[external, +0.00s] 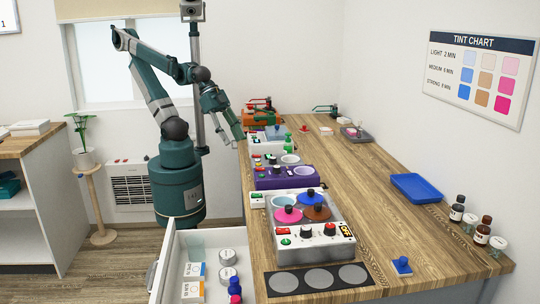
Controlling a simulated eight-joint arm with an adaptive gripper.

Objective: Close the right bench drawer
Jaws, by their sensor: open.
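A white bench drawer (167,262) stands pulled out at the lower left, at the near end of the wooden bench (385,195). It holds small boxes, round white-lidded containers and blue and red bottles. Its near part is cut off by the picture's bottom edge. My gripper (236,128) is at the far left side of the bench, over or near its edge, well behind the drawer and apart from it. It is open, with nothing seen in it. No second drawer shows, so I cannot tell from this view whether this is the right one.
A warmer with pink, blue and brown lids (308,226), a purple unit (284,177) and other devices line the bench's left side. A dark mat (319,281) lies near the drawer. A blue tray (416,188) and bottles (457,208) stand right. The bench's middle is mostly clear.

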